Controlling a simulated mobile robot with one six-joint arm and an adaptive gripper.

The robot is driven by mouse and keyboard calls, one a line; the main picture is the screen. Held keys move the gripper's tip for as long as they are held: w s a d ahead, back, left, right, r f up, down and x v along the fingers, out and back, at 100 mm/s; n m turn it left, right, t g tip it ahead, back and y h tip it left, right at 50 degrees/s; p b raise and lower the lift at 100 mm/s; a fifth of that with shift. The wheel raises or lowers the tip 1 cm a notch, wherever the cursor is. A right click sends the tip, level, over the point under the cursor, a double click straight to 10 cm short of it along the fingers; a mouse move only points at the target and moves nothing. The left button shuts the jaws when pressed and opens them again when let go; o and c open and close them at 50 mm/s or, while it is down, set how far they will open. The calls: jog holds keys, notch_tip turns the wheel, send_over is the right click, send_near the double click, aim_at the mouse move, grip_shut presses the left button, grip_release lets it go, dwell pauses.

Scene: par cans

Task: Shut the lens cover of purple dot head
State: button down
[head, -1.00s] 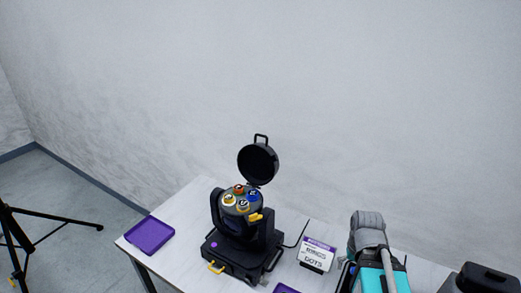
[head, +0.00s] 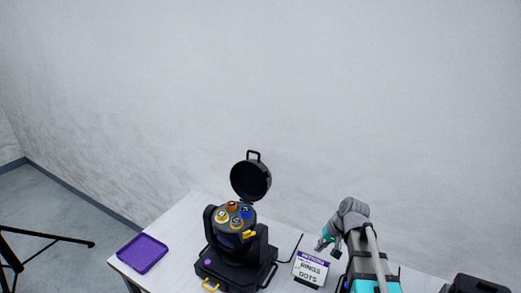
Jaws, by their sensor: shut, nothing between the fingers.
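The purple dot head (head: 230,254) is a black moving-head lamp on the white table, with a purple dot on its base. Its round black lens cover (head: 251,181) stands open and upright behind the lens face, with a loop handle on top. The lens face (head: 236,215) points up and shows several coloured round pieces, red, blue, yellow and white. My gripper (head: 322,245) is small in view, to the right of the head and apart from it, by the sign. It is shut and holds nothing; its fingertips are hard to make out.
A purple tray (head: 142,254) lies on the table's left end. A sign reading "RINGS DOTS" (head: 311,268) stands right of the head, with a black cable between them. A black object (head: 478,284) is at bottom right. A tripod (head: 30,243) stands on the floor at left.

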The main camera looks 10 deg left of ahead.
jog(key=w+a+r+y+p, duration=0.1)
jog(key=w+a+r+y, duration=0.3)
jog(key=w+r, duration=0.3)
jog(key=w+a+r+t+y+p, duration=0.1)
jog(key=w+a+r+y, duration=0.3)
jog(key=w+r, duration=0.3)
jog(key=w+a+r+m+y+p, duration=0.1)
jog(key=w+r+y, duration=0.4)
jog(key=w, duration=0.7)
notch_tip(320, 180, up, 2)
jog(key=a+p, duration=0.1)
jog(key=a, duration=0.1)
jog(key=shift+a, duration=0.4)
jog(key=shift+a+r, duration=0.1)
jog(key=shift+a, duration=0.1)
jog(key=s+a, duration=0.3)
jog(key=a, duration=0.8)
